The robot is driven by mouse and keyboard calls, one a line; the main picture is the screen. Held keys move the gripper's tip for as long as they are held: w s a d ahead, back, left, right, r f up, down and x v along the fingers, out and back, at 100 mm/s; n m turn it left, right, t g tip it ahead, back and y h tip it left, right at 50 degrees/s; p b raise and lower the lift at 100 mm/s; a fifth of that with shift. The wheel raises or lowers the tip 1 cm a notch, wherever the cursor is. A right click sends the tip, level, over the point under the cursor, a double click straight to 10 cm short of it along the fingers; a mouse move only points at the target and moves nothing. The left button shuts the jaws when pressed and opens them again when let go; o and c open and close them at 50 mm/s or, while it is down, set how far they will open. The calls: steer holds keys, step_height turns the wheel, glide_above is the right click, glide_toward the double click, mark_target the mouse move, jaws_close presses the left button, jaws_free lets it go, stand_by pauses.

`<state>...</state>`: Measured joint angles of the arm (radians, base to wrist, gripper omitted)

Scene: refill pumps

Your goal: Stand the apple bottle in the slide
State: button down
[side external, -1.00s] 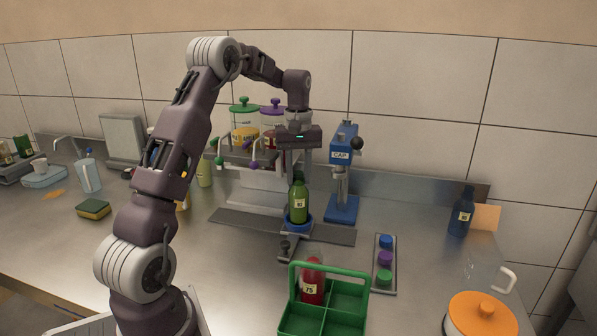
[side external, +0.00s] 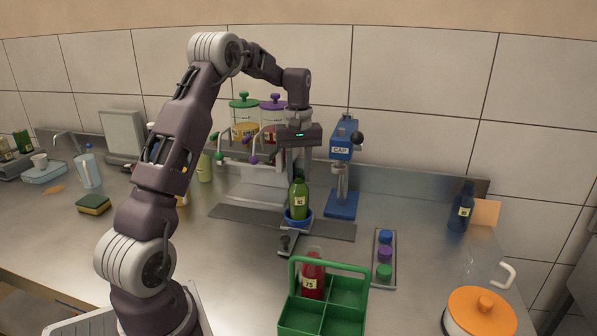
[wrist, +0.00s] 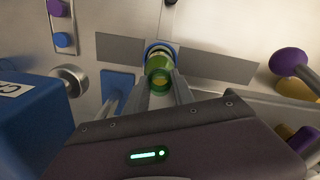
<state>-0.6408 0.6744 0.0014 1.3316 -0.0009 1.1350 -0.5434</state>
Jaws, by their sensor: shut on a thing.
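The green bottle (side external: 299,202) with a pale label stands upright in the blue ring-shaped holder (side external: 308,220) of the slide, below the dispensers. The label is too small to read. My gripper (side external: 299,178) points straight down and is shut on the bottle's upper part. In the wrist view the green bottle (wrist: 159,70) sits between my fingers (wrist: 160,88), with the blue holder's rim (wrist: 158,45) around its base. I cannot tell whether its base rests fully on the bottom of the holder.
A blue capping press (side external: 342,180) stands close at the right. A green crate (side external: 329,270) with a red bottle (side external: 313,277) is in front. A cap tray (side external: 384,262), dark blue bottle (side external: 462,210) and orange-lidded pot (side external: 482,310) are to the right. Dispenser jars (side external: 243,115) stand behind.

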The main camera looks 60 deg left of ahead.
steer(key=shift+f, duration=0.45)
steer(key=c, duration=1)
jaws_free()
step_height(320, 180, up, 9)
